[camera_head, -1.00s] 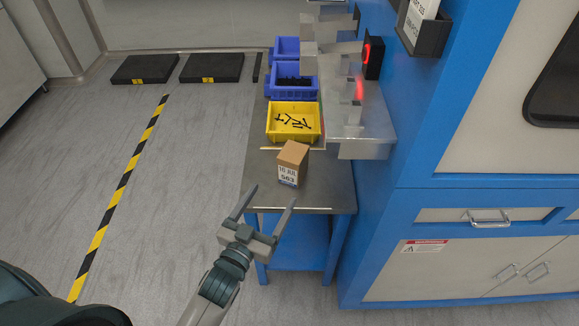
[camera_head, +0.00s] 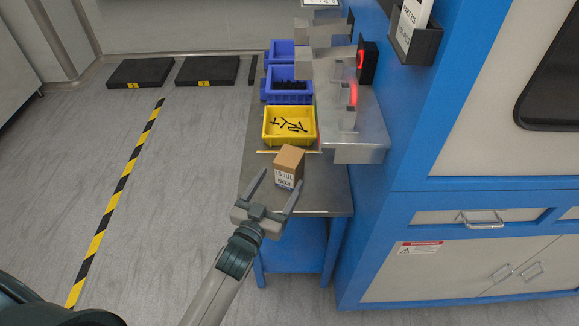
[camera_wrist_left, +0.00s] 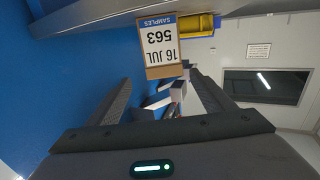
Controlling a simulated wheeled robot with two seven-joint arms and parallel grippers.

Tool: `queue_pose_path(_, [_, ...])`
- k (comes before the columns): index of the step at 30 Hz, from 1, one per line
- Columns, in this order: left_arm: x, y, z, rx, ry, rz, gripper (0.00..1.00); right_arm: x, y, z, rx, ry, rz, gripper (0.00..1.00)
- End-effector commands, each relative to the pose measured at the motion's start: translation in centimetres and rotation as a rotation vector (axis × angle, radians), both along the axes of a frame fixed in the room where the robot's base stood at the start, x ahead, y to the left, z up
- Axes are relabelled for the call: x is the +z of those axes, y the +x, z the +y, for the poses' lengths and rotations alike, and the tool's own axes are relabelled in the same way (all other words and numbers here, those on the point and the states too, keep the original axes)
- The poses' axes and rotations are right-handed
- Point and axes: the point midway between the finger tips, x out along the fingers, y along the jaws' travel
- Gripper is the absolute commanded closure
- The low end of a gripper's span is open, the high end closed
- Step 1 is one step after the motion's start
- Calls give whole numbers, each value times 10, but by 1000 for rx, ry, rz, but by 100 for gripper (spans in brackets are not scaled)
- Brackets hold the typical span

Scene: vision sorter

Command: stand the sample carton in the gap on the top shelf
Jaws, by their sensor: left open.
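The sample carton (camera_head: 287,169), a small brown box with a white label on its front, stands upright on the grey bench top (camera_head: 325,200). In the left wrist view the carton (camera_wrist_left: 162,42) shows its label, "SAMPLES 16 JUL 563", beyond the fingertips. My left gripper (camera_head: 283,175) is open and empty, its two fingers pointing at the carton from the near side. The carton's near lower part appears between or just beyond the fingertips; I cannot tell whether they touch. My right gripper is not in view. I cannot make out a gap on a top shelf.
A yellow bin (camera_head: 289,141) with dark bolts stands behind the carton, with blue bins (camera_head: 288,98) farther back. A steel ledge (camera_head: 372,128) overhangs on the right, beside the blue cabinet (camera_head: 378,218).

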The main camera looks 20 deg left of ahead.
Motion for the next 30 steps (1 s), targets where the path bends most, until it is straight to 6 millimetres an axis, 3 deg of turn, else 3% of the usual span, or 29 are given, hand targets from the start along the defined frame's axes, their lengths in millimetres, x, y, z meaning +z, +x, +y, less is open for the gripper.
queue_pose_path(3, [1, 21, -2, 0, -1, -1, 25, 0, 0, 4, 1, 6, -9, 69])
queue_pose_path(9, [1, 42, -4, 0, -1, 0, 25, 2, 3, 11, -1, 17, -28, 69])
queue_pose_path(23, [1, 47, -5, 0, -1, 0, 25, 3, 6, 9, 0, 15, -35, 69])
queue_pose_path(30, [9, 69, -2, 0, 1, -2, 25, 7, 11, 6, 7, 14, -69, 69])
